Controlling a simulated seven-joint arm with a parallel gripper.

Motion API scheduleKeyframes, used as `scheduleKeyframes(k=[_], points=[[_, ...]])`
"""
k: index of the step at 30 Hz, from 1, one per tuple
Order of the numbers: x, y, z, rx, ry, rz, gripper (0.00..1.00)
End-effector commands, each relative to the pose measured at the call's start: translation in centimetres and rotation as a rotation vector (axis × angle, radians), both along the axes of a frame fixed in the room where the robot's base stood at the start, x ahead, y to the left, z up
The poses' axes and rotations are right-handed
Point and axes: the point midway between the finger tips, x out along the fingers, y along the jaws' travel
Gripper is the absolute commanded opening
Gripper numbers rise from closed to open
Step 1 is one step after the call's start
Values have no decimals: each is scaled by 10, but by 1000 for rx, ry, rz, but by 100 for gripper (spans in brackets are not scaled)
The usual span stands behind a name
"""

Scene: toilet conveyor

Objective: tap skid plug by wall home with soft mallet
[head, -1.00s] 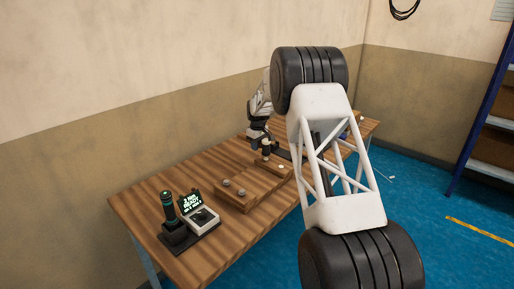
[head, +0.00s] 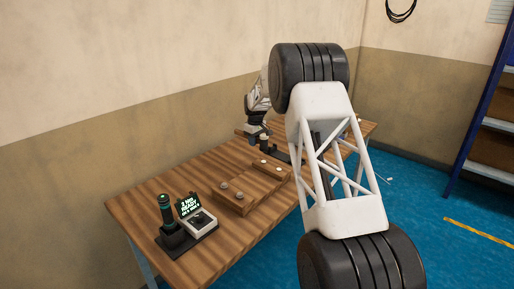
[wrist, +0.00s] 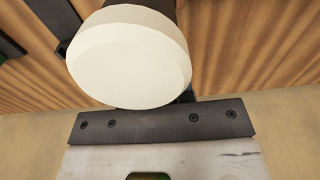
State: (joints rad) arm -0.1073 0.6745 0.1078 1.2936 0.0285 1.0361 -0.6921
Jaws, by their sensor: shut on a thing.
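The soft mallet shows in the wrist view as a large cream round head (wrist: 128,62) with a dark handle partly hidden behind it. My gripper (head: 261,134) is shut on the mallet, at the far part of the bench; its fingers are small and partly hidden. The wooden skid (head: 250,188) lies on the bench. It has two pale plugs at its far end: the one by the wall (head: 263,161) and one nearer the bench front (head: 280,169). Two grey plugs (head: 224,185) (head: 239,196) sit at its near end. I cannot tell how deep the plugs sit.
A black stand (head: 172,234) with a dark cylinder and a small lit display (head: 190,204) stand at the bench's near end. The wall runs along the bench's left side.

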Motion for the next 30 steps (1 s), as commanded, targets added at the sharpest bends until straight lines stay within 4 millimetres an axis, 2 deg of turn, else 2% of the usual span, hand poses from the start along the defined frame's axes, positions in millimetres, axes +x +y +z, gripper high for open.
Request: scheduleKeyframes(k=[10, 30], points=[[0, 0, 28, 6, -6, 0, 0], [0, 0, 30, 6, -6, 0, 0]])
